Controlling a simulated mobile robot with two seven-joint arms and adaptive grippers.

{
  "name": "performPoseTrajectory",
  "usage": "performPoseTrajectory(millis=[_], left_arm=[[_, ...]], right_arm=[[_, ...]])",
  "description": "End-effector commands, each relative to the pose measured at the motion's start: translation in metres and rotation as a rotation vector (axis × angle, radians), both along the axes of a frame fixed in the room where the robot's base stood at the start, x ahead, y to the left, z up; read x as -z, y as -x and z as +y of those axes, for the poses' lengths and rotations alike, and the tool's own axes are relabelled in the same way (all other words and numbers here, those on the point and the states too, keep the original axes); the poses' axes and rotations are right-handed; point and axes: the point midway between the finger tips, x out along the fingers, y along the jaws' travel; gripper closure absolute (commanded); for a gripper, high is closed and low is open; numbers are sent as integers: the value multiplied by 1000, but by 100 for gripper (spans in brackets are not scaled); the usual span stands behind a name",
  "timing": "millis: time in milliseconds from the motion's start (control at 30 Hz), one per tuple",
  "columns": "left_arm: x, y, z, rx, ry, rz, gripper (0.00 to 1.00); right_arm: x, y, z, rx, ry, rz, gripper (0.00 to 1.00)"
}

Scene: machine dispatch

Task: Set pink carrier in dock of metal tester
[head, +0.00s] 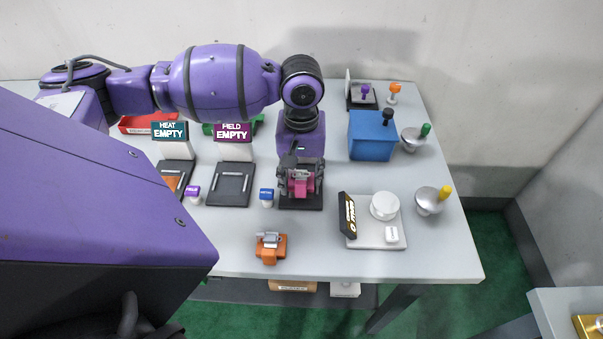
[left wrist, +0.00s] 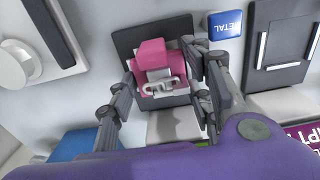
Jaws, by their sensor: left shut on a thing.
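The pink carrier (head: 299,187) is between the fingers of my left gripper (head: 300,178), over the dark dock plate (head: 300,204) of the metal tester. In the left wrist view the pink carrier (left wrist: 151,53) has a small metal piece on its near side, and the dock plate (left wrist: 124,38) shows around it. My left gripper (left wrist: 160,84) is shut on it, one finger on each side. I cannot tell whether the carrier rests fully on the plate. A blue button labelled METAL (left wrist: 225,25) stands beside the dock. My right gripper is not in view.
Left of the dock are the FIELD tester (head: 232,184) and HEAT tester (head: 170,130). An orange carrier (head: 270,250) with a metal piece sits near the front edge. A scale (head: 378,236), blue box (head: 370,140) and metal bowls (head: 428,201) stand right. The front centre-right tabletop is clear.

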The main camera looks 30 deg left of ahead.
Motion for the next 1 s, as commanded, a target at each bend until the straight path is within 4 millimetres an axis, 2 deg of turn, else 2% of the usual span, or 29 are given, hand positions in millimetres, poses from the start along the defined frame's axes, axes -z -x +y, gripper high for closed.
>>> performPoseTrajectory(millis=[500, 533, 633, 1000], left_arm=[[12, 0, 0, 0, 0, -1, 84], [12, 0, 0, 0, 1, -1, 50], [12, 0, 0, 0, 0, 0, 37], [10, 0, 0, 0, 0, 0, 35]], right_arm=[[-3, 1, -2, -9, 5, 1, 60], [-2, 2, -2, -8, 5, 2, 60], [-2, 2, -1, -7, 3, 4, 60], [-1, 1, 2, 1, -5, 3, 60]])
